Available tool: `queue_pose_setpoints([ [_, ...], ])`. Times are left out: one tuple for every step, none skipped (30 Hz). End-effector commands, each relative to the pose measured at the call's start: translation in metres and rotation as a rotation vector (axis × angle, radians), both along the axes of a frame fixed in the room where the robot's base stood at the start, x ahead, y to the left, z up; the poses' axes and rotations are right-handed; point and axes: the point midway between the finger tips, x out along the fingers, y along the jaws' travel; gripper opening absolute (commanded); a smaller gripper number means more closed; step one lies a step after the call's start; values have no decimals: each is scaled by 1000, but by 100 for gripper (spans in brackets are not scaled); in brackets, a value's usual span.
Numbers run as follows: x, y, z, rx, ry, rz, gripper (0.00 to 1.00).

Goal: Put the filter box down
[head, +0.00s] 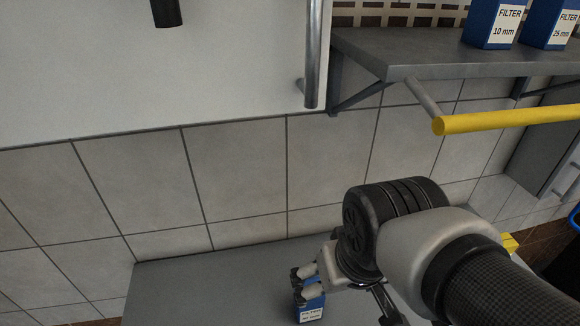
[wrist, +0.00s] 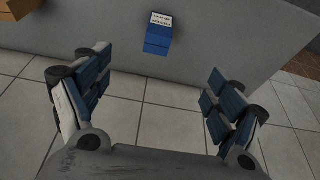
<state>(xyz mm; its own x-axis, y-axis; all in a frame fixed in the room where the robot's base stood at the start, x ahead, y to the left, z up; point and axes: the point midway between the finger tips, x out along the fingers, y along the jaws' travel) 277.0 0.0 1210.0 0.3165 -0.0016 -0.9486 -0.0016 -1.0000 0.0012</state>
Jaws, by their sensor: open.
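A blue filter box (head: 309,313) with a white label is on the grey bench top at the bottom of the head view, partly cut off by the frame edge and partly behind my fingers. In the wrist view the blue box (wrist: 157,40) sits on a grey surface, beyond and between my fingertips. My gripper (wrist: 160,72) is open, with its blue-padded fingers wide apart and nothing between them. In the head view my gripper (head: 308,284) is just above the box; whether a finger touches it cannot be told.
Two more filter boxes, marked 10 mm (head: 490,24) and 25 mm (head: 549,24), stand on the grey shelf (head: 440,58) at upper right. A yellow bar (head: 505,119) juts out below the shelf. The bench top (head: 215,293) left of my gripper is clear.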

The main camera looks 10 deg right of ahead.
Motion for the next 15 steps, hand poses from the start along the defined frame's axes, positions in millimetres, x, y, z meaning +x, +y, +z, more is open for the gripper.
queue_pose_setpoints([
  [-11, 0, 7, 0, -32, 0, 86],
  [-17, 0, 10, -1, -43, 0, 86],
  [-23, 0, 13, -1, -57, -1, 86],
  [-27, 0, 14, -1, -65, -1, 86],
  [-31, 0, 15, -1, -70, -1, 86],
  [-34, 0, 16, -1, -77, -1, 86],
  [-36, 0, 16, -1, -81, -1, 86],
  [-37, 0, 17, -1, -85, -1, 86],
  [-38, 0, 17, -1, -86, -1, 86],
  [-39, 0, 17, -1, -87, -1, 86],
  [-39, 0, 17, -1, -87, -1, 86],
  [-39, 0, 17, -1, -87, -1, 86],
  [-39, 0, 17, -1, -86, -1, 86],
  [-39, 0, 17, -1, -86, -1, 86],
  [-39, 0, 17, -1, -86, -1, 86],
])
